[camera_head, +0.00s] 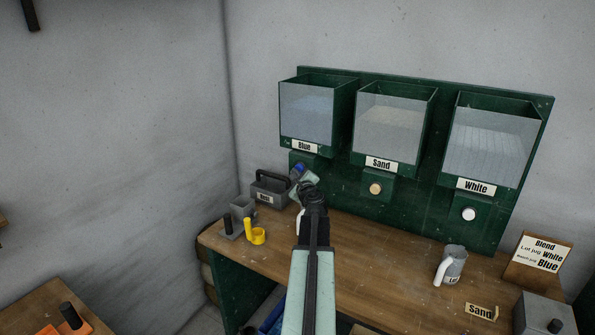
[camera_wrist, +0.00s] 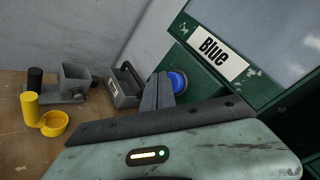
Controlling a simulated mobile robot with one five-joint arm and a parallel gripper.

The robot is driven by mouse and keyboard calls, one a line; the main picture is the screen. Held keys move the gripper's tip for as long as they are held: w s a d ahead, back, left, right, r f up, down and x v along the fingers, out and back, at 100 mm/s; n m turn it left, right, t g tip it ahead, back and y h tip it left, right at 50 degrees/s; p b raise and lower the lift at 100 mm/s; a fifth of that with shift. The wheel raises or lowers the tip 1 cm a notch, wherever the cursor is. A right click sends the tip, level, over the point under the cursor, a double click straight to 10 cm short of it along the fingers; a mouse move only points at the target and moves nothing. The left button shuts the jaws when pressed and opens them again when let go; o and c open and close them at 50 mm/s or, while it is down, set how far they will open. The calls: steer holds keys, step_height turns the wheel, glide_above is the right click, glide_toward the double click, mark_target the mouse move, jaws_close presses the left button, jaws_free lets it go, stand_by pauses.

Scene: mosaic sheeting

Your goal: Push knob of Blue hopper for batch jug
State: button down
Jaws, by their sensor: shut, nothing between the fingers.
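The Blue hopper (camera_head: 306,113) hangs at the left of a green wall board, with a "Blue" label on its front. Its round blue knob (camera_wrist: 178,82) sits below the label. In the head view the knob (camera_head: 297,169) is partly hidden by my gripper (camera_head: 303,183). My gripper is shut and empty, and in the wrist view its fingertips (camera_wrist: 160,78) are right beside the knob; I cannot tell if they touch it. A white handle-like edge shows behind my arm below the hopper, perhaps the batch jug (camera_head: 299,222), mostly hidden.
Sand hopper (camera_head: 391,122) and White hopper (camera_head: 488,140) hang to the right. A grey caddy (camera_head: 268,194), a grey fixture (camera_head: 242,212) and a yellow scoop (camera_head: 255,233) stand left on the bench. A jug (camera_head: 452,264), a blend sign (camera_head: 540,258) and a grey block stand right.

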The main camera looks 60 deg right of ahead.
steer(key=shift+d, duration=0.95)
stand_by(0.7)
stand_by(0.4)
steer(key=shift+a, duration=1.35)
steer(key=a, duration=0.5)
